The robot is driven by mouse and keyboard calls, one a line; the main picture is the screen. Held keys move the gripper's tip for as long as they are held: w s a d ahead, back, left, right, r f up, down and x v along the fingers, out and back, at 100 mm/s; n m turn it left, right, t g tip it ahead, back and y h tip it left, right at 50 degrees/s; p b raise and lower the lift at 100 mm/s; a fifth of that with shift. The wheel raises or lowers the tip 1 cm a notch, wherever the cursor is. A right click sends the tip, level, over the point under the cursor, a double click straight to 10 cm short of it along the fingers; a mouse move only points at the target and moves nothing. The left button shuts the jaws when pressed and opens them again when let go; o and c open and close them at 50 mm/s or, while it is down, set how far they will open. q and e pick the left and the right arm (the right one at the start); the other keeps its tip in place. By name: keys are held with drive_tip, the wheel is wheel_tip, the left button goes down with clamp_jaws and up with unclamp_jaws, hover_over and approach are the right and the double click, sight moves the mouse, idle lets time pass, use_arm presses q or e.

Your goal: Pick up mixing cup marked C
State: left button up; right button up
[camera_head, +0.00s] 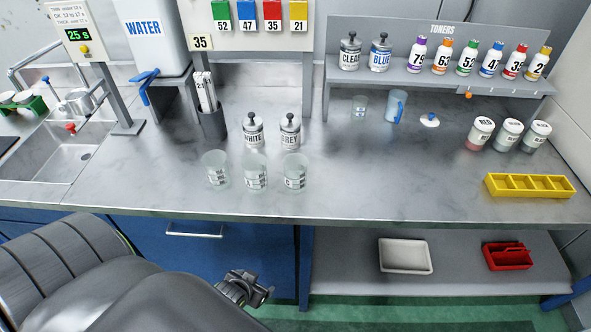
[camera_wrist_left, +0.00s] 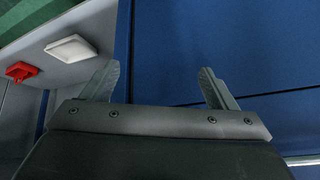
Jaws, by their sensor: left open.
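Three clear mixing cups stand upright in a row near the front edge of the grey counter (camera_head: 350,195). The right one is the cup marked C (camera_head: 295,173). The middle cup (camera_head: 255,173) and the left cup (camera_head: 216,170) carry dark marks too small to read surely. My left gripper (camera_head: 262,286) is below the counter's front edge, before the blue cabinet, apart from the cups. In the left wrist view its two fingers (camera_wrist_left: 160,85) are spread with nothing between them. My right gripper is in neither view.
Pump bottles labelled WHITE (camera_head: 253,132) and GREY (camera_head: 290,132) stand just behind the cups. A toner shelf (camera_head: 440,78) and a yellow tray (camera_head: 529,186) are to the right. A sink (camera_head: 60,155) is at left. The counter right of the cups is clear.

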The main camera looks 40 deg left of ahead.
use_arm(q)
drive_tip(key=w+d+r+t+p, duration=0.1)
drive_tip(key=w+r+t+p, duration=0.1)
drive_tip(key=r, duration=1.1)
drive_tip(key=w+r+t+p, duration=0.1)
drive_tip(key=r+t+p, duration=0.1)
drive_tip(key=r, duration=1.1)
drive_tip(key=t, duration=0.4)
approach(300, 161)
drive_tip(key=shift+w+f+n+p, duration=0.2)
drive_tip(key=shift+w+n+p, duration=0.2)
drive_tip(key=shift+w+p, duration=0.7)
drive_tip(key=shift+p+x, duration=0.3)
drive_tip(key=shift+x, duration=3.1)
drive_tip(key=shift+s+a+f, duration=0.1)
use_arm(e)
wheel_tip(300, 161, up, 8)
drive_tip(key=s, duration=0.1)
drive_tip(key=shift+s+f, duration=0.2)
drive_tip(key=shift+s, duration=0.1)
use_arm(q)
drive_tip(key=c, duration=1.1)
drive_tip(key=shift+o, duration=0.2)
